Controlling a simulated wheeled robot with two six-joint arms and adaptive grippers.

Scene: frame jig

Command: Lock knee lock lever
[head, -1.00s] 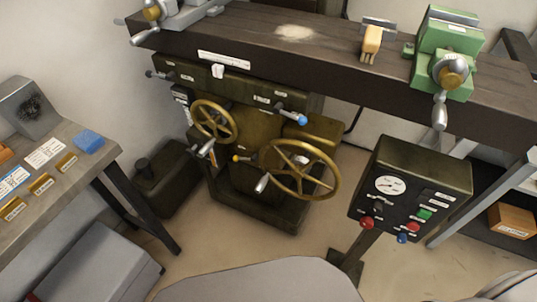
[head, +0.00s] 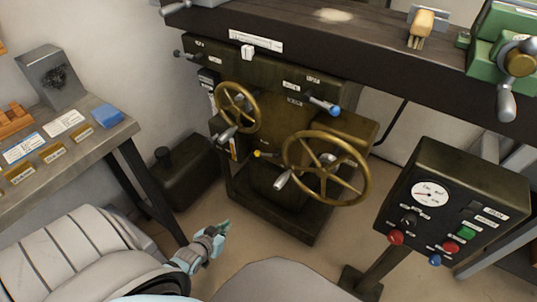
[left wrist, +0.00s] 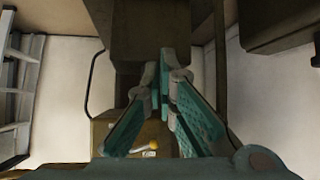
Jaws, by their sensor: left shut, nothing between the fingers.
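The machine's knee (head: 280,180) is a dark olive block with several levers. A lever with a blue knob (head: 333,110) sits higher up. Labels are too small to read, so I cannot tell which is the knee lock lever. My left gripper (head: 223,229) is shut and empty, apart from the machine, below and left of the levers. Its teal fingers (left wrist: 164,86) meet in the left wrist view. My right gripper is out of view.
Two brass handwheels, a small one (head: 238,107) and a large one (head: 326,168), project from the machine's front. A control box (head: 455,190) stands right. A side table (head: 80,150) stands left. Open floor lies between the left gripper and the machine.

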